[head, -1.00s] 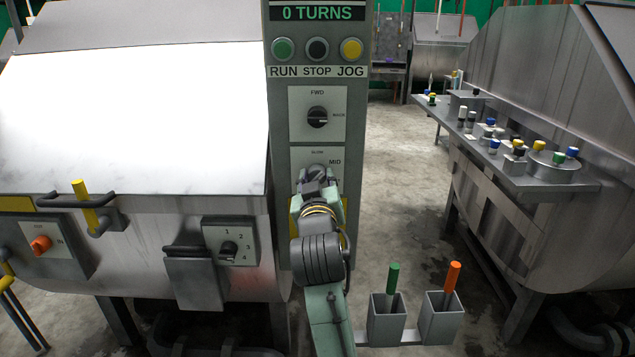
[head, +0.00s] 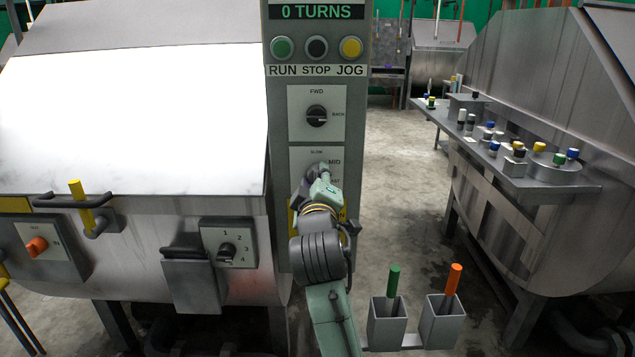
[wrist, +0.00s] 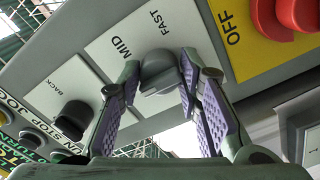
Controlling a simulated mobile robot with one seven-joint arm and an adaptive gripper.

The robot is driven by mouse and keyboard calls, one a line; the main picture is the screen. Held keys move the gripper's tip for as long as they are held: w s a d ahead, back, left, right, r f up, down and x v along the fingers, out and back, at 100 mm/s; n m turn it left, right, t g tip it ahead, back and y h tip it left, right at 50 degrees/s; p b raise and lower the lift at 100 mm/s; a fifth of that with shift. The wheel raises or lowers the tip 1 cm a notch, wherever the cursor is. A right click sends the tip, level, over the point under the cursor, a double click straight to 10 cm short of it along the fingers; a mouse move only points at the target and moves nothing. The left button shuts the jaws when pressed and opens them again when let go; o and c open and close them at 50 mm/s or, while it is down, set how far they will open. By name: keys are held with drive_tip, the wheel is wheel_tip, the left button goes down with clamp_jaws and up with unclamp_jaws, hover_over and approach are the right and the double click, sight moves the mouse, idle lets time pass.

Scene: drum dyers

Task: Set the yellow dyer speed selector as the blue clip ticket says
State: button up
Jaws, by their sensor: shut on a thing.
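The speed selector (wrist: 160,66) is a dark round knob on a white plate in the wrist view, with MID and FAST marked beside it. My gripper (wrist: 161,80) has its purple-padded fingers on both sides of the knob, shut on it. In the head view my gripper (head: 318,172) is at the SLOW/MID plate (head: 335,155) on the grey control column and covers most of the knob. I cannot tell exactly which mark the knob points at. The dyer (head: 130,120) at the left has a yellow handle (head: 76,189). I cannot make out a blue clip ticket.
A FWD/BACK knob (head: 317,116) is above, under RUN, STOP and JOG buttons. A cluttered shelf (head: 540,185) juts out at right. Two grey holders (head: 388,322) stand at lower right.

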idle(0.4)
drive_tip(key=o, duration=1.1)
drive_tip(key=shift+o, duration=0.2)
drive_tip(key=s, duration=0.7)
drive_tip(key=shift+s, duration=0.3)
